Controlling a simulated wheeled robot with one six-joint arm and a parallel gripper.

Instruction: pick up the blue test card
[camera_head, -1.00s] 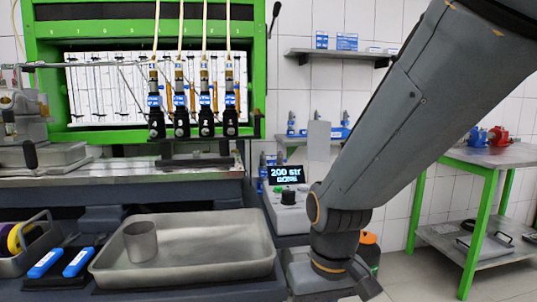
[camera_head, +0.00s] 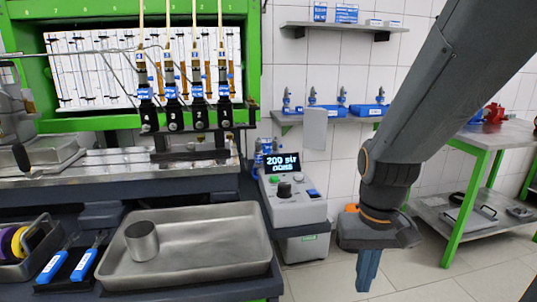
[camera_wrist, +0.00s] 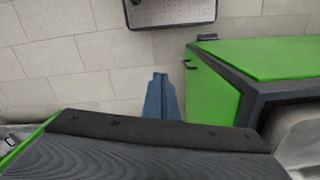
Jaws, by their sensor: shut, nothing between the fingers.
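My gripper (camera_head: 366,284) hangs to the right of and below the control box (camera_head: 297,210), with blue-grey fingers pointing down. The fingers are shut and empty, apart from the box and over the floor. In the wrist view, the closed gripper fingers (camera_wrist: 161,82) show against the floor tiles, and no blue card can be made out there.
A metal tray (camera_head: 200,278) with a cup (camera_head: 141,241) and blue-handled tools (camera_head: 83,265) occupy the left bench. Blue cases (camera_head: 325,111) sit on the back ledge. A green-legged table (camera_head: 463,215) stands at right. Open floor lies between bench and table.

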